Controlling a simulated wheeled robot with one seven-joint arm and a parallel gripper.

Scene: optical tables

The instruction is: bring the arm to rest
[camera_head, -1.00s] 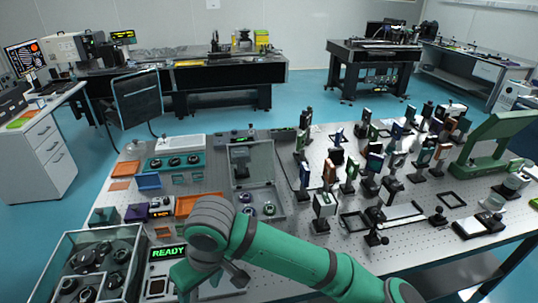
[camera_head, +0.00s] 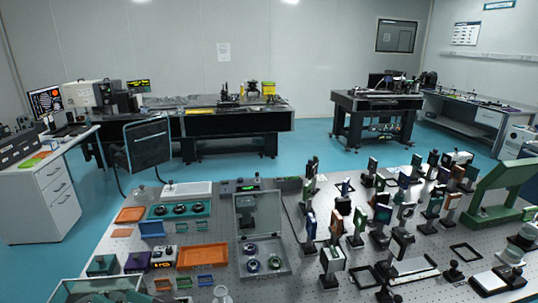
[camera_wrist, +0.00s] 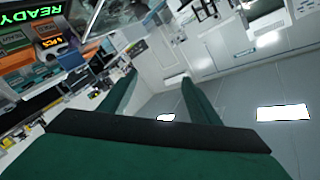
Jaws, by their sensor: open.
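My gripper (camera_wrist: 160,92) shows in the wrist view as two green fingers standing apart, with nothing between them. The wrist camera looks across the room at a tilt, with the ceiling lights at the right and the bench items at the upper left. My arm and gripper are out of the head view now, so where the gripper is above the table cannot be told from there.
The near optical table (camera_head: 330,283) carries many upright optic mounts (camera_head: 381,213) on its right half. An open case (camera_head: 263,235), orange trays (camera_head: 203,255) and a teal unit (camera_head: 179,209) stand on its left. A green READY display (camera_wrist: 18,12) shows in the wrist view.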

